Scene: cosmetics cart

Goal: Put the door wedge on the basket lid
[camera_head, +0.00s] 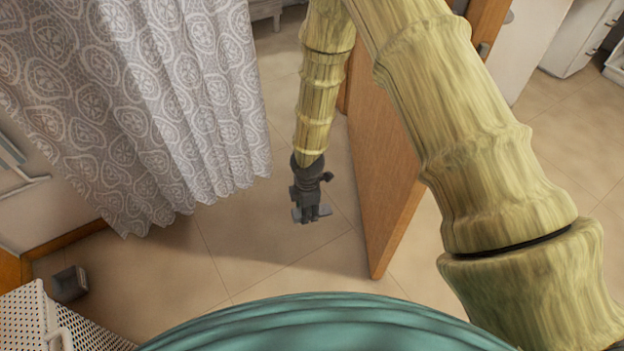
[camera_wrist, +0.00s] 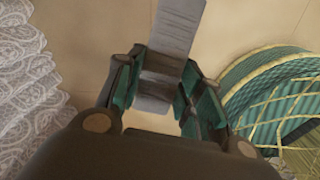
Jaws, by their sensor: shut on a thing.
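The door wedge (camera_wrist: 178,25) is a long grey piece between my gripper's fingers in the wrist view. In the head view a little of the wedge (camera_head: 325,211) shows beside the fingertips. My gripper (camera_head: 308,214) is shut on it and points down over the tiled floor; it also shows in the wrist view (camera_wrist: 160,76). A white woven basket (camera_head: 22,312) is cut off at the lower left corner of the head view, well apart from my gripper. Its patterned surface looks like the lid, but the lid's outline is partly out of frame.
A patterned curtain (camera_head: 150,100) hangs left of my arm. A wooden door (camera_head: 385,185) stands open close to the right of my gripper. A small dark box (camera_head: 70,284) is beside the basket. Bare floor (camera_head: 215,260) lies between gripper and basket.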

